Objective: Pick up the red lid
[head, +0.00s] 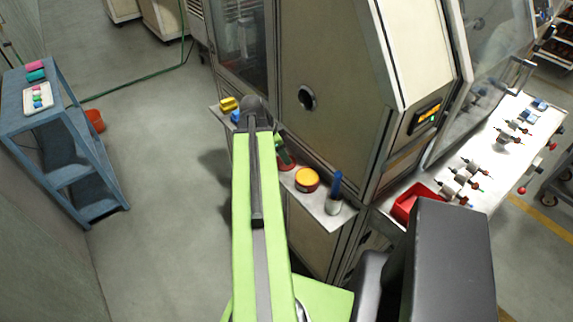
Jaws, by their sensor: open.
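I cannot make out a red lid with certainty. A small dark-red piece (287,162) shows on the narrow ledge of the machine, just right of my green arm and partly hidden by it. Further right on the ledge is a round tin or roll (306,179) with a yellow-orange top and a red side. My arm reaches forward over the ledge, and its far end is near the yellow and blue items there. My gripper cannot be made out; the arm hides that area.
A red bin (409,205) sits on the right-hand bench (480,198). A blue shelf rack (85,150) stands left. The floor (165,190) between is clear.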

